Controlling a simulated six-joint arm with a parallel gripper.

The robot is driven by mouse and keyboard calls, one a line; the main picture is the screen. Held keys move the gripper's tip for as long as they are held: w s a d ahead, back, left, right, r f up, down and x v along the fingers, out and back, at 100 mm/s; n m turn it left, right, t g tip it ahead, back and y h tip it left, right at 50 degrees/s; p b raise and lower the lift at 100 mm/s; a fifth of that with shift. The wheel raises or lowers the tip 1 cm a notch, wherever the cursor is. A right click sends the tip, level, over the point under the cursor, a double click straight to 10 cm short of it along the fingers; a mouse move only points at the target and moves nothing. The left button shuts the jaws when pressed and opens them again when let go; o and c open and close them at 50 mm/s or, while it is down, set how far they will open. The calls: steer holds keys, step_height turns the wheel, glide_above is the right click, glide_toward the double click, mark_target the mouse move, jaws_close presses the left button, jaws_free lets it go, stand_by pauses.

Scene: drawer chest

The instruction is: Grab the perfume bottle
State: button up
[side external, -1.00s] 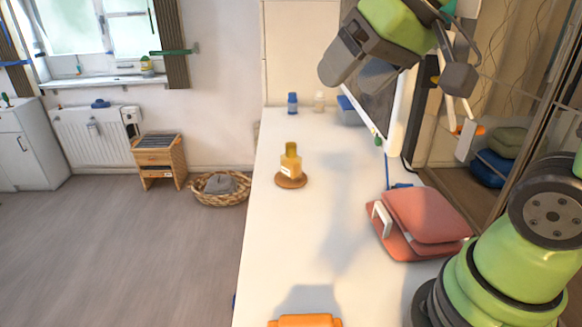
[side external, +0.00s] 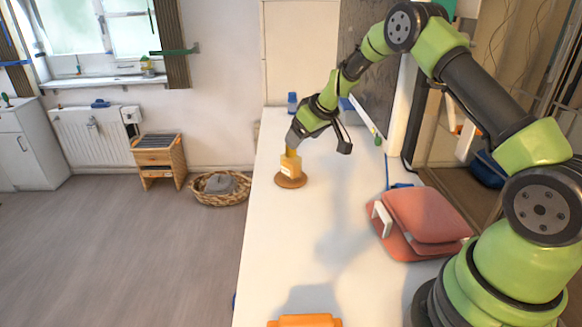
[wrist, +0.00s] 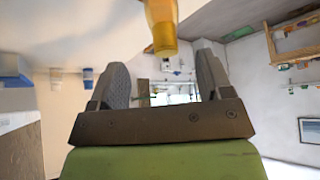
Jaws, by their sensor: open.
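The perfume bottle (side external: 291,166) is amber-yellow and stands upright on a round brown coaster (side external: 289,181) on the white counter. My gripper (side external: 292,141) is at the top of the bottle in the side external view and covers part of its cap. In the wrist view the bottle (wrist: 161,25) comes down from the top edge, cap end lowest, as that view is upside down. My gripper (wrist: 161,72) is open there, with one grey finger on each side of the picture's middle. The bottle's cap end lies between and slightly above the fingertips. I cannot tell whether they touch it.
A blue bottle (side external: 292,103) stands at the counter's far end. A red folded item (side external: 420,222) lies at the right, and an orange object (side external: 304,321) at the near edge. The counter (side external: 270,250) is clear left of the red item. A basket (side external: 207,193) sits on the floor.

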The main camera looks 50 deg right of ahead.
mark_target(291, 154)
steer(key=x, duration=0.2)
steer(key=shift+w+f, duration=0.15)
steer(key=shift+f, duration=0.2)
steer(key=f, duration=0.1)
steer(key=w+f, duration=0.1)
steer(key=f, duration=0.1)
steer(key=shift+w+a, duration=0.15)
steer(key=shift+a, duration=0.2)
steer(key=shift+x, duration=0.95)
steer(key=shift+d, duration=0.1)
steer(key=shift+c, duration=0.2)
steer(key=shift+r, duration=0.1)
steer(key=c, duration=1.2)
steer(key=shift+o, duration=0.2)
